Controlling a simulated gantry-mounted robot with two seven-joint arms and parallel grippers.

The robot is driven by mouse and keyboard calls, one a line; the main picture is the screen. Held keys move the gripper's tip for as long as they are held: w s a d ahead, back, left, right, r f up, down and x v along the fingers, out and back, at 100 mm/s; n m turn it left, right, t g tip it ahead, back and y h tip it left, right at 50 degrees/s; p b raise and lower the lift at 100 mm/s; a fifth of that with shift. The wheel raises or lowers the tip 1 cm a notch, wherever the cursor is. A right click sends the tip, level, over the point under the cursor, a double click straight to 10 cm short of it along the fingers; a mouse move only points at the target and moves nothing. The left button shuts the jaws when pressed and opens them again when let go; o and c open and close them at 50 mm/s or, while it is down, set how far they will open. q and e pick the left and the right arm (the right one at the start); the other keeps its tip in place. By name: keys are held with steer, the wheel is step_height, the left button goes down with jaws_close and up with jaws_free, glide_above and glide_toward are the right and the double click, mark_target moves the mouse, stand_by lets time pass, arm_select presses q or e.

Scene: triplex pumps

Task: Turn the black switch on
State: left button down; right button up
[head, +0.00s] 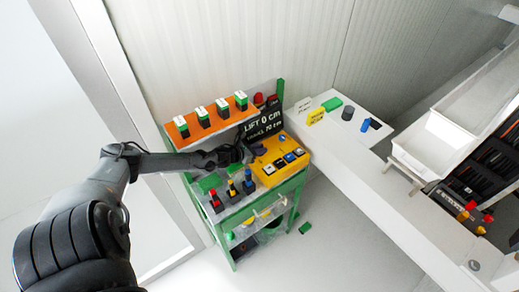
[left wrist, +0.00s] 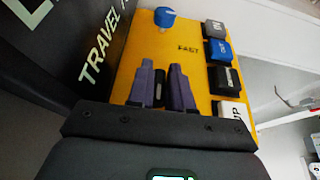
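The yellow control box (head: 262,180) stands on the green cart's right side in the head view. In the left wrist view its yellow face (left wrist: 190,28) fills the middle. A small black switch (left wrist: 160,88) shows between the two purple fingers of my left gripper (left wrist: 162,72). The fingers stand apart, one on each side of it; I cannot tell whether they touch it. In the head view my left gripper (head: 252,150) is at the box's far left part, beside the black sign, and hides the switch there. My right gripper is not in view.
A black lettered sign (head: 262,124) stands close behind the gripper. The box also has a blue knob (left wrist: 164,17) and a row of buttons, including a blue one (left wrist: 220,49). An orange panel (head: 178,131) and colored levers (head: 248,181) share the green cart (head: 233,258).

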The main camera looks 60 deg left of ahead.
arm_select(q)
steer(key=shift+d+r+n+y+p, duration=0.1)
steer(key=shift+r+n+y+p, duration=0.1)
steer(key=shift+n+y+p, duration=0.5)
steer(key=shift+f+n+g+y+p, duration=0.15)
steer(key=shift+n+g+y+p, duration=0.15)
steer(key=shift+n+y+p, duration=0.4)
steer(key=shift+y, duration=0.3)
steer(key=c, duration=1.1)
jaws_free()
steer(key=shift+b, duration=0.3)
